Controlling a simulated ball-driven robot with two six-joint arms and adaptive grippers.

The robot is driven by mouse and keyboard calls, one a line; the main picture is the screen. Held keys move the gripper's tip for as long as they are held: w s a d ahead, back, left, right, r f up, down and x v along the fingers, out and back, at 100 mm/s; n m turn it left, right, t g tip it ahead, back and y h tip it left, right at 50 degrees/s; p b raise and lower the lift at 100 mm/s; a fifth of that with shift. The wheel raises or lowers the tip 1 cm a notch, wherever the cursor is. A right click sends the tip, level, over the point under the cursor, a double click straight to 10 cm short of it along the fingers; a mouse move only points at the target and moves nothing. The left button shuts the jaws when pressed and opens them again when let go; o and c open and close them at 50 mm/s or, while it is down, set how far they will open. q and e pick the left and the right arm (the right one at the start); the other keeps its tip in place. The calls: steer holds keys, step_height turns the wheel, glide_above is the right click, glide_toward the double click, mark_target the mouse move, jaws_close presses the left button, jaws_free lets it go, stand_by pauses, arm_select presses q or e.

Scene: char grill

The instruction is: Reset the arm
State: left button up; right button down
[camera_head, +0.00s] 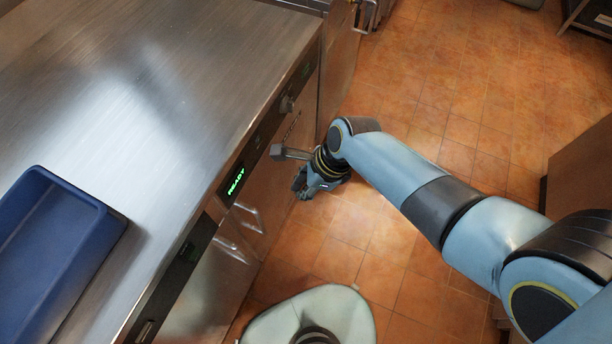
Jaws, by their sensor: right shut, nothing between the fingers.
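My right arm reaches in from the lower right. My right gripper (305,187) is near the front of the steel unit, beside a grey handle or lever (290,153) that sticks out from it. The gripper is small in the view and shut, with nothing seen in it. I cannot tell whether it touches the unit's front. My left gripper is not in view.
A steel counter (180,90) fills the left, with a blue tray (105,225) on it. Its front panel has a green READY display (236,181), a knob (287,104) and bar handles (232,250). Tiled floor (450,90) is open to the right.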

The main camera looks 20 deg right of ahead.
steer(key=s+d+f+n+h+b, duration=0.1)
steer(key=s+d+f+n+b, duration=0.5)
steer(key=s+f, duration=0.5)
steer(key=s+d+f+n+h+b, duration=0.2)
steer(key=s+d+f+n+b, duration=0.4)
steer(key=s+f+n+b, duration=0.3)
steer(key=s+d+f+n+g+h+b, duration=0.1)
steer(key=s+d+f+n+b, duration=0.5)
steer(key=s+f+n, duration=0.3)
steer(key=s+f+b, duration=0.1)
steer(key=s+f, duration=0.3)
steer(key=f, duration=0.4)
steer(key=shift+h+b, duration=0.3)
steer(key=c, duration=2)
jaws_free()
